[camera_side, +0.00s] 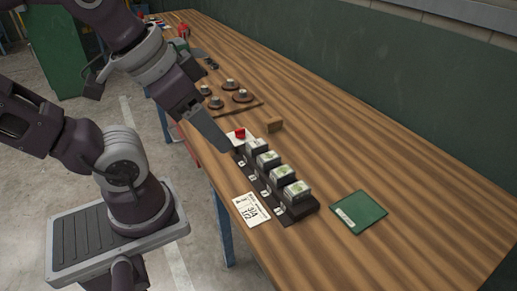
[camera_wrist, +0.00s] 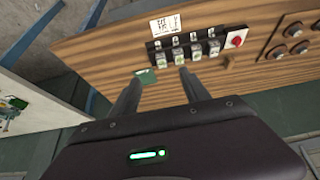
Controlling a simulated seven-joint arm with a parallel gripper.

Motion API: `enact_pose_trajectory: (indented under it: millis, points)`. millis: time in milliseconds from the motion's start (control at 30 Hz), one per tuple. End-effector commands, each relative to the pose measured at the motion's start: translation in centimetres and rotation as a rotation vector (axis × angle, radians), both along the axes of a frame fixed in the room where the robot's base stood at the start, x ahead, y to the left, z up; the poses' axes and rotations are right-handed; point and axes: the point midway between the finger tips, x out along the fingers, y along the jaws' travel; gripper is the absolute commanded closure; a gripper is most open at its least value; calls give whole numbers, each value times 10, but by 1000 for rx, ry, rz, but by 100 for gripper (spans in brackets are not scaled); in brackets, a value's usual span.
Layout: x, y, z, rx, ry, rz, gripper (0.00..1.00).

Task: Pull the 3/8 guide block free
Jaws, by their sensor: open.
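A dark rack (camera_side: 303,212) on the wooden bench holds a row of dark blocks with pale green-marked tops, such as the nearest block (camera_side: 297,190). The rack also shows in the wrist view (camera_wrist: 190,45), with small white labels along it. The labels are too small to read, so I cannot tell which block is the 3/8 one. My gripper (camera_side: 222,148) is above the rack's far end in the side view. In the wrist view its two fingers (camera_wrist: 160,76) are apart with nothing between them, and the blocks lie beyond their tips.
A white card with printed figures (camera_side: 251,209) lies beside the rack, and a green booklet (camera_side: 358,212) lies at its near end. A red knob on a white plate (camera_side: 240,133) and a small wooden block (camera_side: 274,124) are at the far end. Beyond is a tray (camera_side: 256,102) of round pieces.

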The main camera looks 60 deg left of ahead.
Motion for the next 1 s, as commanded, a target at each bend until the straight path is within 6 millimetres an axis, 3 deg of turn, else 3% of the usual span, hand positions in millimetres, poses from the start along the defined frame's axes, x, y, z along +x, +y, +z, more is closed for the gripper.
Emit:
enact_pose_trajectory:
  millis: [200,333,433,500,567,633,733,800,900,1000]
  points:
    - [0,0,0,0,0,1,46]
    - [9,3,1,31,19,-35,22]
    - [43,18,1,142,93,-191,22]
    - [79,38,-7,237,173,-372,22]
    - [110,60,-21,303,241,-551,22]
    - [143,92,-46,355,312,-771,22]
    - [177,138,-93,387,378,-1079,22]
    - [189,164,-125,389,395,-1258,22]
    - [196,189,-160,385,394,-1436,22]
    - [198,199,-176,384,387,-1520,22]
